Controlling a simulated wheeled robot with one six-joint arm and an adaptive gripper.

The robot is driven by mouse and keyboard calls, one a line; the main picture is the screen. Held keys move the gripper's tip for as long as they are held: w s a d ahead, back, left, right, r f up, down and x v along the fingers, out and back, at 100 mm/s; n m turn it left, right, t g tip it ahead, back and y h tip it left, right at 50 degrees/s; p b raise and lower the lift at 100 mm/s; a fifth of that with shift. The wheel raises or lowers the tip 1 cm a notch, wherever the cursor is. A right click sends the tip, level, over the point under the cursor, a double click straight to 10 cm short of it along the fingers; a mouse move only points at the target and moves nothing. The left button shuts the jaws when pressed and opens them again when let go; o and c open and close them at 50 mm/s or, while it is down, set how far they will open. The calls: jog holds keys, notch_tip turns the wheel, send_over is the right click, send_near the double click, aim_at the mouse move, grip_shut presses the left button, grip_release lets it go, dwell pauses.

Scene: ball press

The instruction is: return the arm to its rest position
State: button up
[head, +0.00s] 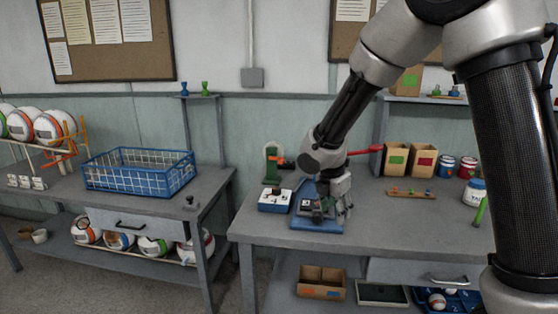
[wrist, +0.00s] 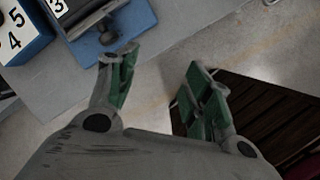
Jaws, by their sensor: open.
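My arm (head: 345,115) reaches down from the upper right to the right-hand workbench in the head view. My gripper (head: 343,207) is at its end, close beside the blue-based press fixture (head: 318,224) near the bench's front edge. In the wrist view my gripper (wrist: 160,78) is open, its two green-padded fingers apart with nothing between them. The blue fixture also shows in the wrist view (wrist: 110,28), just beyond the left fingertip; I cannot tell whether they touch.
A blue-and-white number box (head: 275,201) stands left of the fixture, with a green stand (head: 271,165) behind it. Cardboard boxes (head: 396,159) and paint tins stand at the back right. A blue wire basket (head: 139,171) is on the left bench.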

jog(key=s+d+r+m, duration=0.5)
jog(key=s+d+m, duration=0.1)
jog(key=s+m, duration=0.2)
jog(key=s+d+r+m+t+y, duration=0.1)
jog(key=s+d+r+m, duration=0.5)
jog(key=s+m, duration=0.2)
jog(key=s+d+r+m+y, duration=0.1)
jog(key=s+d+r+m, duration=0.5)
jog(key=s, duration=0.5)
jog(key=shift+m+t, duration=0.4)
jog(key=shift+m, duration=0.8)
